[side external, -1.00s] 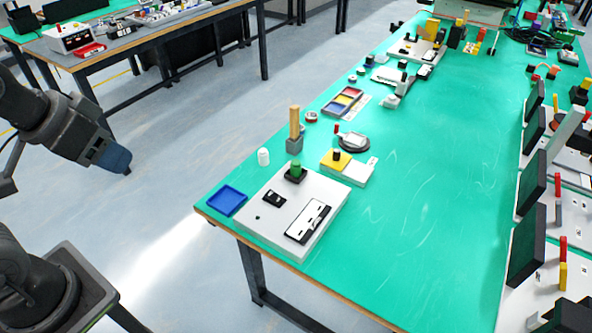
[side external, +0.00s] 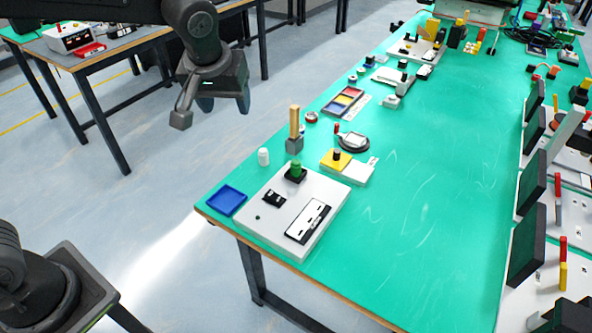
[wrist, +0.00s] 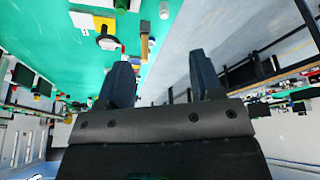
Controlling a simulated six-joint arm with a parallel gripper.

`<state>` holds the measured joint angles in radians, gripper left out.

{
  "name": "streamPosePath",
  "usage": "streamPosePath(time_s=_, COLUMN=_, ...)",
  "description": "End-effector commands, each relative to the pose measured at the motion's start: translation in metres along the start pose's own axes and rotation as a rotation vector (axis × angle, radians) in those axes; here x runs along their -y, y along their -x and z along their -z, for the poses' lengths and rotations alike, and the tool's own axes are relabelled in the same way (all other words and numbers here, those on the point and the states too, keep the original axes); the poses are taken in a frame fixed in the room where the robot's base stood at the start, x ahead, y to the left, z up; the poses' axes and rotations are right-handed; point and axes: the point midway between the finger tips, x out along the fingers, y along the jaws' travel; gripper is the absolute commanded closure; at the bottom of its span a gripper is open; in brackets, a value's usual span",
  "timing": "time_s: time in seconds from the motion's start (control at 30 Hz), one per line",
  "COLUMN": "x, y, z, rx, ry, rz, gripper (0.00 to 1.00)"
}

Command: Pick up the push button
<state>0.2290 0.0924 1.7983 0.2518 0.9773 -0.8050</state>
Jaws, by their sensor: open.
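A small round red-and-white button (side external: 311,117) lies on the green table near its left edge, beyond a grey block with a wooden post. A green knob (side external: 296,170) on a black base stands on a white panel box. I cannot tell for sure which is the push button. My gripper (side external: 242,104) hangs in the air left of the table, above the floor and apart from everything on it. In the wrist view its two dark fingers (wrist: 160,75) are spread, with nothing between them.
The white panel box (side external: 260,234) sits at the table's near corner beside a blue tray (side external: 227,201). A white cylinder (side external: 263,157), the wooden post (side external: 294,122) and a yellow-and-white block (side external: 350,172) stand close together.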

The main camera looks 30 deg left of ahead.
Motion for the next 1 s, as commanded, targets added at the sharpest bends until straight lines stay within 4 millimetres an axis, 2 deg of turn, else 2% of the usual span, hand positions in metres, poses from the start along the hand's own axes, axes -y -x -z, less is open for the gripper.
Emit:
streamPosePath(time_s=0.03, x=-0.018, y=-0.017, z=0.006, rx=0.007, ry=0.026, rz=0.021, gripper=0.40)
streamPosePath(time_s=0.2, x=-0.069, y=-0.068, z=0.018, rx=-0.005, ry=0.146, rz=0.078, gripper=0.40)
streamPosePath(time_s=0.4, x=-0.108, y=-0.116, z=0.017, rx=-0.031, ry=0.248, rz=0.120, gripper=0.40)
streamPosePath(time_s=0.53, x=-0.118, y=-0.131, z=0.015, rx=-0.040, ry=0.279, rz=0.131, gripper=0.40)
streamPosePath(time_s=0.67, x=-0.118, y=-0.145, z=0.015, rx=-0.042, ry=0.288, rz=0.135, gripper=0.40)
streamPosePath(time_s=1.0, x=-0.110, y=-0.205, z=0.018, rx=-0.041, ry=0.287, rz=0.134, gripper=0.40)
